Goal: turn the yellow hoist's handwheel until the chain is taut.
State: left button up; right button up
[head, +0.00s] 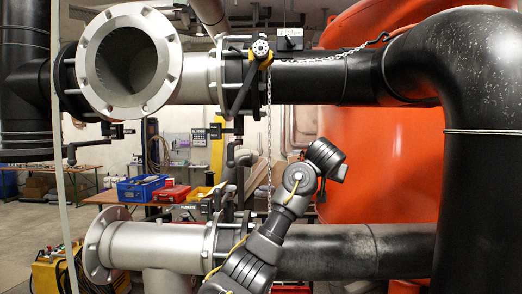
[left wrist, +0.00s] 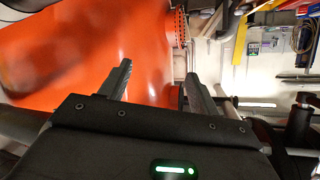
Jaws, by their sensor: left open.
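The yellow hoist (head: 264,60) hangs on the upper pipe, by the flange joint in the head view. Its small grey handwheel (head: 261,48) faces me, with a dark lever angled down to the left. A chain (head: 340,56) runs from the hoist right to the black pipe bend and sags slightly. A second length of chain (head: 269,140) hangs straight down. My left gripper (left wrist: 158,70) is open, with nothing between its fingers, in the left wrist view. The hoist is not recognisable there.
A large orange tank (head: 375,170) stands behind the pipes and fills much of the left wrist view. The black vertical pipe (head: 480,180) blocks the right side. The lower pipe (head: 340,252) runs behind my arm. A bench with a blue crate (head: 141,188) stands farther back.

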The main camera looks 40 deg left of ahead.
pick_arm(q)
jog(key=s+a+r+n+t+y, duration=0.1)
jog(key=s+r, duration=0.3)
jog(key=r, duration=0.3)
jog(key=s+r+y+p, duration=0.1)
jog(key=s+r, duration=0.2)
jog(key=r, duration=0.3)
jog(key=s+a+r+n+t+y, duration=0.1)
jog(key=s+r, duration=0.3)
jog(key=r, duration=0.3)
jog(key=n+y+p, duration=0.2)
jog(key=n+y, duration=0.1)
jog(key=n, duration=0.1)
send_near(261, 48)
jog(key=p+x, duration=0.6)
jog(key=x, duration=0.2)
jog(key=shift+w+a+r, duration=0.1)
jog(key=shift+w+a, duration=0.15)
jog(key=shift+a, duration=0.1)
jog(key=shift+w+a+p, duration=0.2)
jog(key=shift+w+p, duration=0.15)
jog(key=c, duration=1)
jog(key=shift+o, duration=0.2)
